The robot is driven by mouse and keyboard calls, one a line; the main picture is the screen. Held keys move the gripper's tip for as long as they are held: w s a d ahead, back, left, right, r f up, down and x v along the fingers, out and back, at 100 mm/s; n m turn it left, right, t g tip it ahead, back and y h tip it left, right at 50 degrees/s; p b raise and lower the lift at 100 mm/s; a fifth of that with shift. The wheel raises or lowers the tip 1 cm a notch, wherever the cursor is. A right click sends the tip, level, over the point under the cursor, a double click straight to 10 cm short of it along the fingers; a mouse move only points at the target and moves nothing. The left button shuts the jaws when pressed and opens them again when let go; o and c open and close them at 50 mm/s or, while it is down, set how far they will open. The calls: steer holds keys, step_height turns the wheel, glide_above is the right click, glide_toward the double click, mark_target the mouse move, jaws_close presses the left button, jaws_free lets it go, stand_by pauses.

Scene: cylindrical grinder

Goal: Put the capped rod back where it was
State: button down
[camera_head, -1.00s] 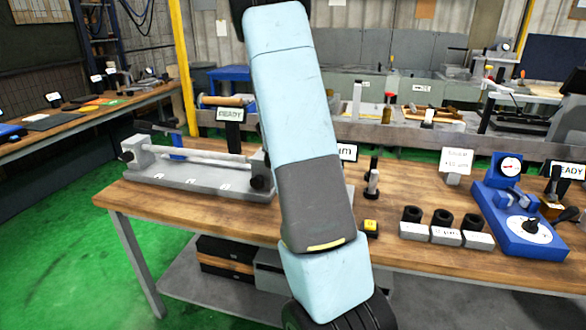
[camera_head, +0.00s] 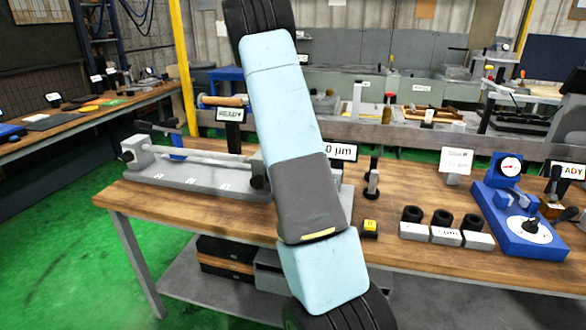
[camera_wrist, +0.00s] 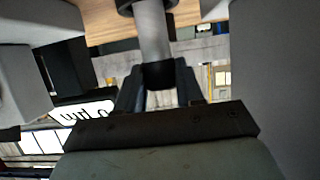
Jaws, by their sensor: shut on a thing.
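My gripper (camera_wrist: 160,88) shows in the wrist view with its two dark fingers shut on the capped rod (camera_wrist: 153,35). The rod is a grey cylinder with a black cap between the fingers and a wider black part at its far end. I cannot tell whether that far end touches anything. In the head view my arm hides the gripper and the held rod. A similar dark-topped upright post (camera_head: 372,180) with a grey middle stands on the wooden bench (camera_head: 330,228), right of my arm.
A grey bench fixture (camera_head: 195,178) with a long bar lies left of my arm. A display reading "0 µm" (camera_head: 342,152) is partly covered by the arm. A small yellow-black block (camera_head: 369,228), grey blocks with black rings (camera_head: 445,235) and a blue dial gauge (camera_head: 520,225) stand right.

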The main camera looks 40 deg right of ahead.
steer(key=c, duration=0.7)
jaws_free()
steer(key=shift+f, duration=0.1)
steer(key=shift+a+r, duration=0.1)
steer(key=shift+r, duration=0.1)
steer(key=v, duration=1.1)
steer(key=shift+s+a, duration=0.3)
steer(key=shift+s, duration=0.05)
